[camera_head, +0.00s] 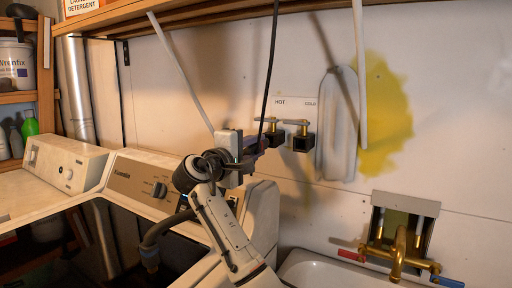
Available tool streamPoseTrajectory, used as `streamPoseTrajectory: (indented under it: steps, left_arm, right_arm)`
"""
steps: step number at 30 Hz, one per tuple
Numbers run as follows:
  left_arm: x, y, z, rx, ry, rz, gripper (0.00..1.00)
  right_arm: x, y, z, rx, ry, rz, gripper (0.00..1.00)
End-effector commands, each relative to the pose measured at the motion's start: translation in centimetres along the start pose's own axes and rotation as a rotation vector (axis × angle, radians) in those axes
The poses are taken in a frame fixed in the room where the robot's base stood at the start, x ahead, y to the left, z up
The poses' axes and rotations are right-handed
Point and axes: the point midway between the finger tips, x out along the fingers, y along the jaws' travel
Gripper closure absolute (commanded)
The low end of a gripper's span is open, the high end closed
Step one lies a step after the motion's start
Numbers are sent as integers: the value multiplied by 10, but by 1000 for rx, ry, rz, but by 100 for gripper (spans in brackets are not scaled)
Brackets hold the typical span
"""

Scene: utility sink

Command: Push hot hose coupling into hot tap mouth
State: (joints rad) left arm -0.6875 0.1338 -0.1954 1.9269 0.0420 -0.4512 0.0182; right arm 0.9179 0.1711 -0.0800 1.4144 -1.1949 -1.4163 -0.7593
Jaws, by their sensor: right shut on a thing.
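The hot tap (272,132) sticks out of the wall under the HOT label, with a brass lever on top and a dark, boxy mouth. My right gripper (251,153) is just left of it and slightly lower, shut on what appears to be the hot hose coupling. The coupling is mostly hidden by the gripper, and whether it touches the tap mouth cannot be told. A grey hose (152,238) shows left of my right arm, with a bluish end hanging down over the washer; its link to the gripper is hidden. My left gripper is not in view.
The cold tap (302,140) is close on the right of the hot one. A black cable (270,65) hangs down by the hot tap. The washer (140,180) stands below left, the sink (310,267) below right.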

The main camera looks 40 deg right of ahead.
Motion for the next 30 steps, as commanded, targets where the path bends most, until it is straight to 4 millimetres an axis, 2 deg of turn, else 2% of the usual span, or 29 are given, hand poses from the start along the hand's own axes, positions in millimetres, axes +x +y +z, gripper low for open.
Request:
streamPoseTrajectory:
  steps: [16,30]
  left_arm:
    - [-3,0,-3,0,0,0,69]
    - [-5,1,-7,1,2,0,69]
  right_arm:
    - [0,0,0,0,0,1,100]
    - [11,1,0,0,-1,1,100]
